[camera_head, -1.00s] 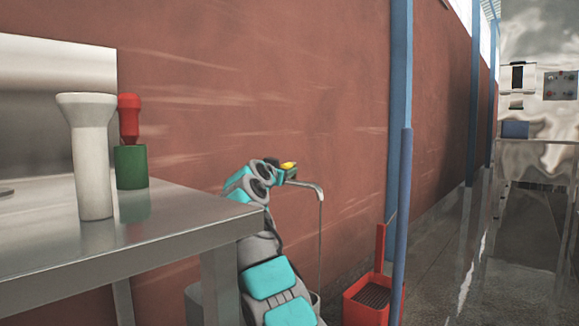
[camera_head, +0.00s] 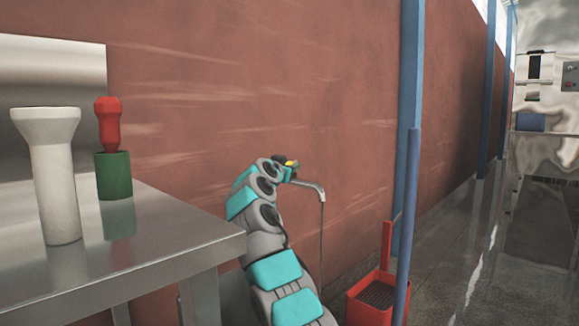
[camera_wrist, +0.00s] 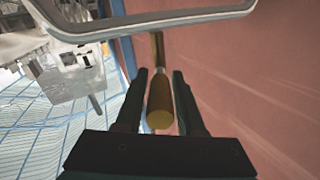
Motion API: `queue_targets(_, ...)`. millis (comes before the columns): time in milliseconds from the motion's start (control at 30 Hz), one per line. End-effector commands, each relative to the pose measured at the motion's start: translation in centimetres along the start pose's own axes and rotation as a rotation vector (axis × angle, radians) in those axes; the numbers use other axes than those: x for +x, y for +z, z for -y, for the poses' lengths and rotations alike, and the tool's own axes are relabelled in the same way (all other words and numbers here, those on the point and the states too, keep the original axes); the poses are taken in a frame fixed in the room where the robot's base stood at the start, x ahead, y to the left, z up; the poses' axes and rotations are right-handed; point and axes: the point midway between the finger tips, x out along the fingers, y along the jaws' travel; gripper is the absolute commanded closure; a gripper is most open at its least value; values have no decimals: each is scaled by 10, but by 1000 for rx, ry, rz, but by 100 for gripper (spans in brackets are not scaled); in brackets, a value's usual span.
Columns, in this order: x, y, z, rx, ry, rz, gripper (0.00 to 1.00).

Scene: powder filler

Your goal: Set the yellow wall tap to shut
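The yellow wall tap shows as a small yellow part (camera_head: 292,163) beside the red-brown wall in the head view. Its grey spout (camera_head: 309,186) reaches right and bends down. A thin grey line hangs from the spout's end; I cannot tell if it is water or pipe. In the wrist view the tap's yellow-brown handle (camera_wrist: 160,108) points toward me, between the two dark fingers of my gripper (camera_wrist: 160,75). The fingers are apart, with a gap on each side of the handle. My gripper in the head view (camera_head: 284,166) is small and partly hidden by my arm.
A steel table (camera_head: 165,245) stands at the left, with a white flared vessel (camera_head: 52,175) and a red tool (camera_head: 108,125) in a green holder (camera_head: 114,176). A red bin (camera_head: 372,298) stands by the blue post (camera_head: 408,160). Wet floor (camera_head: 455,255) lies open at the right.

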Motion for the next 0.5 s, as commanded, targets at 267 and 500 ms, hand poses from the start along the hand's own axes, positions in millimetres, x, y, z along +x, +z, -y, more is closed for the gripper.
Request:
queue_targets(267, 0, 0, 0, 0, 0, 0, 95)
queue_targets(500, 0, 0, 0, 0, 0, 0, 100)
